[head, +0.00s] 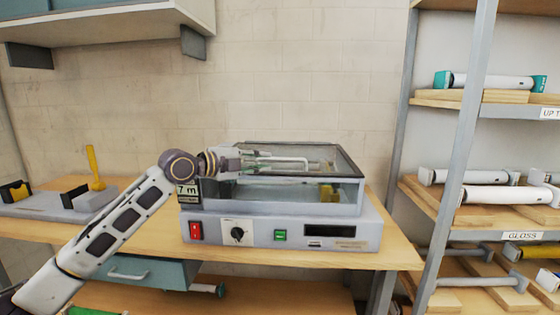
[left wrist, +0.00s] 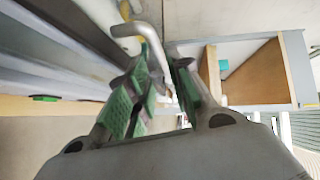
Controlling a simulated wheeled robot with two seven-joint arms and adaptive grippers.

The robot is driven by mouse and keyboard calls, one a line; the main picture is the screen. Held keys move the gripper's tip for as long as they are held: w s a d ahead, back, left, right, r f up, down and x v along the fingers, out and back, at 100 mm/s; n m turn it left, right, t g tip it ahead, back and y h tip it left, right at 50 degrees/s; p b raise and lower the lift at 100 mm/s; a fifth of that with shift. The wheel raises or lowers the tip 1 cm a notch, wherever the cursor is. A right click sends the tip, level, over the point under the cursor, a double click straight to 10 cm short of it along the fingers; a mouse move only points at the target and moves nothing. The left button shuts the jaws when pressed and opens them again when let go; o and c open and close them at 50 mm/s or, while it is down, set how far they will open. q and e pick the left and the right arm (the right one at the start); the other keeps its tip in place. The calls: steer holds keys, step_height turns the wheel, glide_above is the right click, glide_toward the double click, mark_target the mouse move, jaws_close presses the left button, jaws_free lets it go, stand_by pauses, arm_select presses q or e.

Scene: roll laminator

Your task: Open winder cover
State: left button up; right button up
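The winder cover (head: 347,162) is a clear lid with a dark grey frame on top of the laminator (head: 290,232). It lies roughly flat over the clear-sided housing, and I see no clear gap under it. Its pale bar handle (head: 290,159) stands on the lid. My left gripper (head: 258,160) reaches in from the left to the handle. In the left wrist view the bent metal handle (left wrist: 132,29) passes between the green finger pads of the gripper (left wrist: 168,68), which look closed against it. Exact contact is partly hidden. My right gripper is not in view.
The laminator's front has a red switch (head: 196,230), a black knob (head: 238,233) and a green button (head: 280,235). It stands on a wooden bench (head: 400,252). A shelf rack (head: 466,135) with rolls stands close at the right. A wall cabinet (head: 110,22) hangs upper left.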

mark_target(277, 160)
arm_select(q)
steer(key=x, duration=0.6)
steer(key=shift+x, duration=0.8)
steer(key=shift+w+d, duration=0.15)
steer(key=shift+w, duration=0.05)
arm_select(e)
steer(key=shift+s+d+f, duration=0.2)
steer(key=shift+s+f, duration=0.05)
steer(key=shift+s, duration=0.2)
arm_select(q)
steer(key=c, duration=0.4)
jaws_close()
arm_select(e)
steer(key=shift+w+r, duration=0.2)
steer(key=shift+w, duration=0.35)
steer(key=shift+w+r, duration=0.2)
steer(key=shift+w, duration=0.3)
